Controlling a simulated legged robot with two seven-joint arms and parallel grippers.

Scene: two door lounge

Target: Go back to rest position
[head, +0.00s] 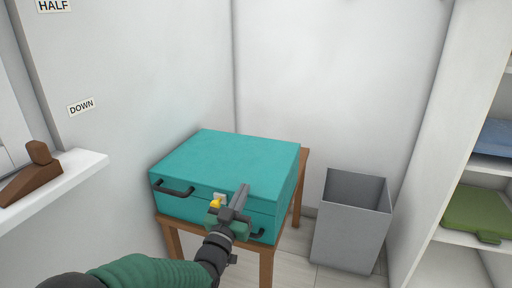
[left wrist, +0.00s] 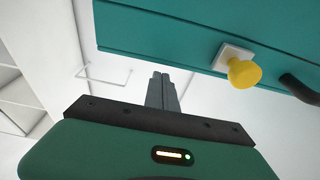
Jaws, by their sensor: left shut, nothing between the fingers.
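My left gripper (head: 241,197) is shut and empty in front of the teal case's front face, at its middle. In the left wrist view my left gripper (left wrist: 161,82) shows its two fingers pressed together, with nothing between them. The teal case (head: 225,155) is closed and lies on a small wooden table. A yellow knob (head: 215,203) on a pale plate sits on its front, just left of the fingers. In the left wrist view the knob (left wrist: 243,73) appears to the right of the fingers, apart from them. My right gripper is not in view.
The wooden table (head: 266,266) stands in the corner. A grey open bin (head: 345,235) is right of it. Shelves with a green folded item (head: 478,214) and a blue one (head: 497,138) are at the right. A white ledge (head: 75,178) holds a brown wooden object (head: 33,176) at left.

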